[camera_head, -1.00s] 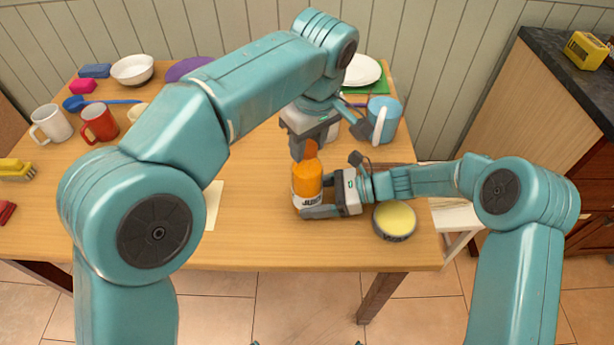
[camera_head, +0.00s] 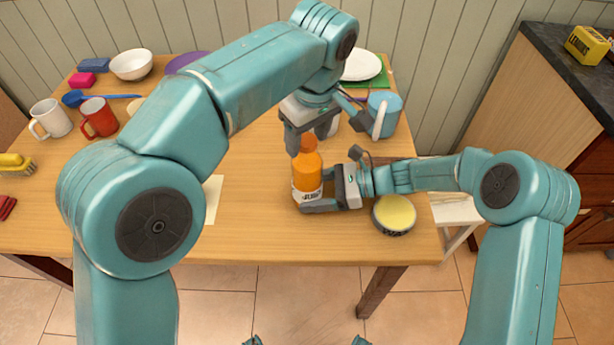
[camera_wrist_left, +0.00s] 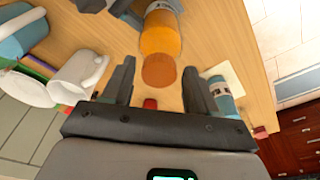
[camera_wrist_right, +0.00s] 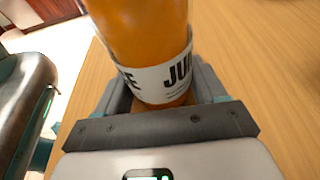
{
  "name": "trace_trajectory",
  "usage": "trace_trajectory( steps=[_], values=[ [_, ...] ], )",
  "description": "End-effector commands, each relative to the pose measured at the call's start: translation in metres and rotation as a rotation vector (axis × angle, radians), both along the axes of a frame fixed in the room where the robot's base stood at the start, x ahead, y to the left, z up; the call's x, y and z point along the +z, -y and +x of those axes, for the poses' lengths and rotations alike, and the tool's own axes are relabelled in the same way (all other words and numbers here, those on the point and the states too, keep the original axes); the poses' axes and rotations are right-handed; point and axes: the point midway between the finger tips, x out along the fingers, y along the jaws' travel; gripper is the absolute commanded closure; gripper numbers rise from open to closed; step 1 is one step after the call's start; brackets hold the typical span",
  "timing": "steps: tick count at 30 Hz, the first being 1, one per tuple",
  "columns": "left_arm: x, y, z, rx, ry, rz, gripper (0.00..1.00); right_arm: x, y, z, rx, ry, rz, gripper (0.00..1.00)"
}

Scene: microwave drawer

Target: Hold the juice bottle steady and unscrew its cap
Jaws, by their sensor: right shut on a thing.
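The orange juice bottle (camera_head: 308,173) stands upright on the table, with a white label and an orange cap (camera_head: 308,142) on top. The bottle also shows in the left wrist view (camera_wrist_left: 160,36) and fills the upper part of the right wrist view (camera_wrist_right: 145,35). My right gripper (camera_head: 322,191) is shut on the lower part of the bottle, around its label. My left gripper (camera_head: 309,140) points down over the bottle. Its fingers are apart on either side of the cap (camera_wrist_left: 158,71) in the left wrist view, with gaps showing, so it is open and empty.
A tin with a yellow top (camera_head: 394,214) stands right of the bottle, near my right gripper. A blue mug (camera_head: 384,113) stands behind to the right. A white mug (camera_head: 52,118) and a red mug (camera_head: 99,117) stand far left. The table front (camera_head: 270,240) is clear.

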Motion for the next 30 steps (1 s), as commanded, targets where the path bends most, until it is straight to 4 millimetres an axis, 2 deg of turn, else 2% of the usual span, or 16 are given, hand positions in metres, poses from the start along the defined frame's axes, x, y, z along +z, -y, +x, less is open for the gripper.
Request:
trace_trajectory(
  steps=[5, 21, 30],
  values=[
    [0.002, 0.000, 0.000, 0.000, 0.001, -0.001, 0.42, 0.000, 0.000, 0.000, 0.001, 0.001, 0.000, 0.85],
    [0.046, 0.001, 0.001, 0.000, 0.001, -0.001, 0.42, 0.000, -0.001, -0.001, 0.003, 0.001, 0.000, 0.85],
    [0.049, 0.000, 0.000, 0.000, 0.000, 0.000, 0.42, 0.000, -0.001, -0.001, 0.003, 0.001, 0.001, 0.85]
  ],
)
